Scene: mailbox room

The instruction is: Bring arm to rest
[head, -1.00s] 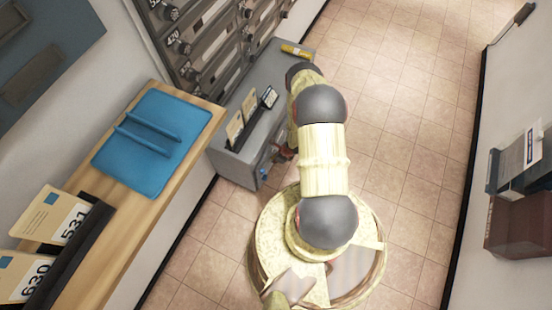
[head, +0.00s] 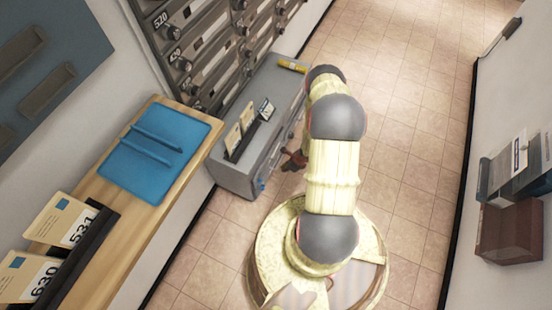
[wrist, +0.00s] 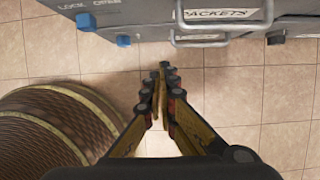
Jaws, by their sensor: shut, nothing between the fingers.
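My gripper (wrist: 160,75) shows in the wrist view with its two fingers together, shut and empty. It is over the tiled floor, in front of the grey cabinet (wrist: 135,35) with its metal drawer handles. In the head view my arm reaches forward from my round base, and its far end is beside the same grey cabinet (head: 228,177). A small part of the gripper shows low next to the cabinet front in the head view (head: 294,160), mostly hidden by my arm.
A wooden shelf (head: 188,178) at the left holds a blue tray (head: 135,175) and numbered cards (head: 72,222). Mailboxes (head: 205,55) line the wall behind the cabinet. A brown wall box (head: 510,235) is at the right. The tiled floor (head: 410,130) between is clear.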

